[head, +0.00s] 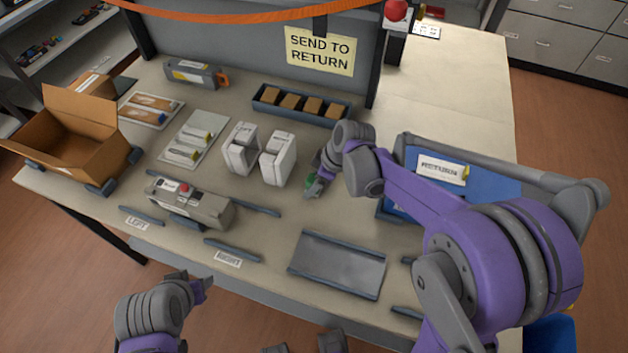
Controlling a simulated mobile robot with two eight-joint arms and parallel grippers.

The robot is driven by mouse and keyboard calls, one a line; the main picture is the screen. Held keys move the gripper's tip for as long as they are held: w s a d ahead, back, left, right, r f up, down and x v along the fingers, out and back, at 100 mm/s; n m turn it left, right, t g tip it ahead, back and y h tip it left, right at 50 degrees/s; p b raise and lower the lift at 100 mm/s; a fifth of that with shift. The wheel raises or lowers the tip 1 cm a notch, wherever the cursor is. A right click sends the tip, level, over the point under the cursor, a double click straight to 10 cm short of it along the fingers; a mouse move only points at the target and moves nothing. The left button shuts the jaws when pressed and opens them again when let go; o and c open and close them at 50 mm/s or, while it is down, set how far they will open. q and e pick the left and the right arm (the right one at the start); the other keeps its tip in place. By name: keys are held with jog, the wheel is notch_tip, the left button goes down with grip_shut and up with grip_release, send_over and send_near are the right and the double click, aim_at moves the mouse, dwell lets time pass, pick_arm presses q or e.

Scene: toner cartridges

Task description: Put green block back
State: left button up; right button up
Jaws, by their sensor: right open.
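My right gripper is open and points down at the table there. I cannot tell whether its fingers touch the block. My left gripper (203,284) is in front of the table's near edge at the lower left, far from the block; its jaw opening is not clear.
Two white upright cartridges (277,158) stand close to my right gripper. A dark tray of brown blocks (301,104) lies behind. A blue bin (398,209) stands right, an empty grey tray (338,265) in front, and an open cardboard box (62,146) at left.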

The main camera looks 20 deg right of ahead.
jog(key=shift+r, duration=0.35)
jog(key=p+v, duration=0.1)
jog(key=v, duration=1)
jog(key=s+f+m+t+h, duration=0.1)
jog(key=s+m, duration=0.2)
jog(key=s, duration=0.3)
jog(key=s+f+m+t+h, duration=0.1)
jog(key=s+f+m, duration=0.1)
jog(key=s+m, duration=0.2)
jog(key=s+d+f+m+h, duration=0.1)
jog(key=s+m, duration=0.3)
jog(key=s, duration=0.4)
jog(key=shift+s+f+t+h, duration=0.15)
jog(key=shift+f+t+h, duration=0.1)
jog(key=shift+t+h, duration=0.15)
jog(key=shift+r, duration=0.15)
